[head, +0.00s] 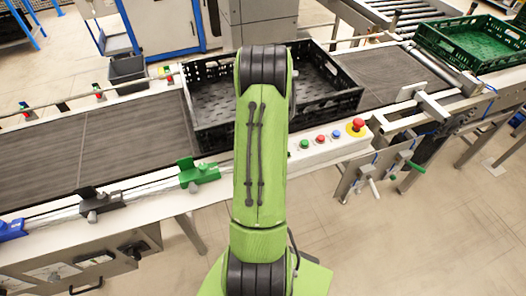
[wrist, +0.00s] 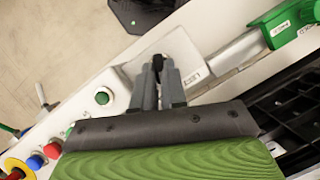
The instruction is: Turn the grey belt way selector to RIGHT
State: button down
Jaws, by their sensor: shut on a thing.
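In the wrist view, my gripper (wrist: 160,72) is shut on a small dark knob, the belt way selector (wrist: 158,61). The selector sits on a pale plate (wrist: 185,50) on the white side rail of the conveyor. The fingers cover most of the knob, so which way it points cannot be told. In the head view, my own arm hides both the gripper and the selector.
A green button (wrist: 102,97) is left of my fingers, with red and blue buttons and a red emergency stop (head: 358,125) further along. A green rail clamp (head: 198,175) is on the other side. A black crate (head: 335,92) stands on the belt just behind.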

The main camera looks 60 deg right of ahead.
jog(key=shift+s+a+f+m, duration=0.15)
jog(key=shift+f+m, duration=0.05)
jog(key=shift+m, duration=0.3)
jog(key=c, duration=1.2)
grip_release()
jog(key=shift+r, duration=0.1)
jog(key=p+v, duration=0.1)
jog(key=v, duration=0.4)
jog(key=p+v, duration=0.1)
jog(key=v, duration=0.4)
jog(key=p+v, duration=0.1)
jog(key=v, duration=0.4)
jog(key=shift+s+d+r, duration=0.2)
jog(key=shift+d+r, duration=0.1)
jog(key=shift+d, duration=0.05)
